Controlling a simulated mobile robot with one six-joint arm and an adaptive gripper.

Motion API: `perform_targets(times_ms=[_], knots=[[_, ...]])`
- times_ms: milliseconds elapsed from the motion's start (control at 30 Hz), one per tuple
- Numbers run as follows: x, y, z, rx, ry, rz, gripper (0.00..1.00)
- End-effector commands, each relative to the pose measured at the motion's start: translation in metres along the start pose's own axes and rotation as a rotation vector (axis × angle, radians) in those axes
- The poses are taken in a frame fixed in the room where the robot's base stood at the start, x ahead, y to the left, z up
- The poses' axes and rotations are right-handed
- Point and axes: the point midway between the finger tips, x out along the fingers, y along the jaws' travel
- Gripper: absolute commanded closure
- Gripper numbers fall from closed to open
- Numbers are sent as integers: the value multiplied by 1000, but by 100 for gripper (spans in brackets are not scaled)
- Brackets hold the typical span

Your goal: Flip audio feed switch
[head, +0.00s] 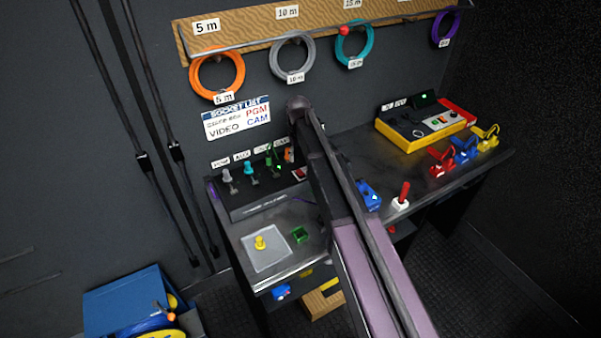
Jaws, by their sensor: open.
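A dark panel (262,205) on the left of the bench carries a row of coloured plugs or levers under small white labels, too small to read surely. They include a grey one (227,176), a teal one (249,168) and a green one (270,162). A small red rocker switch (299,174) sits at the panel's right end, close to my arm. A red lever on a white base (401,202) stands upright at the bench's front edge, right of my arm. I cannot tell which of these is the audio feed switch. My gripper is hidden; only my arm shows, crossing the bench.
A yellow-edged console (425,125) stands at the back right, with red, blue and yellow clamp-like items (463,150) beside it. Coiled cables (217,75) hang on the wall. A grey pad (265,254) with a yellow knob lies front left. A blue crate (122,298) is on the floor.

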Motion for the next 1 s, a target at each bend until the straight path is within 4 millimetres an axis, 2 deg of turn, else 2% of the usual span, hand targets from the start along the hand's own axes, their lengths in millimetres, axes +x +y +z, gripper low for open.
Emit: perform_targets(times_ms=[33,600,1000], knots=[[8,0,0,0,0,0,37],[50,-1,0,-1,0,0,37],[60,-2,0,-2,0,0,37]])
